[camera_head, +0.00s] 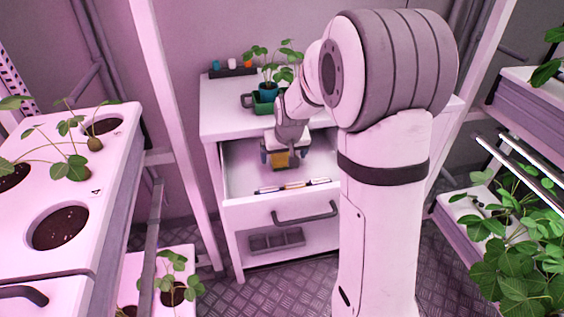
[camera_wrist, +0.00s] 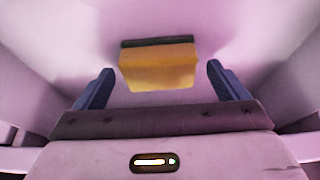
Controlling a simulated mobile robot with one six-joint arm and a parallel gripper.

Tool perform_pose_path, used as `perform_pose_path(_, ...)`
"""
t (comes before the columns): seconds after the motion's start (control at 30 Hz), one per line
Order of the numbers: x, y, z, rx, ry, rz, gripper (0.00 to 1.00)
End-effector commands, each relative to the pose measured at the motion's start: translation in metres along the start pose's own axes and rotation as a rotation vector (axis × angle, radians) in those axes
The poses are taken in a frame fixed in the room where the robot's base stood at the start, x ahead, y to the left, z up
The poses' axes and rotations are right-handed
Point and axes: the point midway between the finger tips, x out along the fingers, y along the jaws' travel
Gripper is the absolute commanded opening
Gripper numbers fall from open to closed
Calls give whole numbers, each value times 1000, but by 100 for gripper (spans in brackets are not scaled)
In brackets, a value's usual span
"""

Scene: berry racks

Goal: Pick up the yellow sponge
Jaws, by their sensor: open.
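The yellow sponge (camera_wrist: 158,70) has a dark layer along its far edge. In the wrist view it lies between the two blue fingers of my gripper (camera_wrist: 158,88), with a visible gap on each side. In the head view the sponge (camera_head: 280,160) shows just below my gripper (camera_head: 279,155), inside the open drawer (camera_head: 240,170) of the white cabinet. My gripper is open and reaches down into the drawer. I cannot tell how much height is left between the fingertips and the drawer floor.
Pens (camera_head: 292,186) lie near the drawer's front, above its handle (camera_head: 305,214). A potted plant (camera_head: 268,90) in a green tray stands on the cabinet top, close to my arm. A lower shelf holds a grey tray (camera_head: 276,239). Plant racks stand left (camera_head: 110,200) and right.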

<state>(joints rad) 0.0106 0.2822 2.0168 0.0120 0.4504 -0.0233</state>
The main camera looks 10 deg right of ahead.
Motion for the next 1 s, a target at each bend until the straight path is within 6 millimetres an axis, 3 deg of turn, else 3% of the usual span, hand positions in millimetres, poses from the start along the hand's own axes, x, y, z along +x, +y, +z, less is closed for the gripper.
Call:
perform_pose_path(0.1, 9, 0, 0, 0, 1, 0, 94)
perform_pose_path(0.33, 10, 1, 0, 1, 1, 0, 94)
perform_pose_path(0.9, 10, 1, 0, 2, 1, 1, 47)
perform_pose_path(1.0, 10, 1, 0, 2, 1, 1, 46)
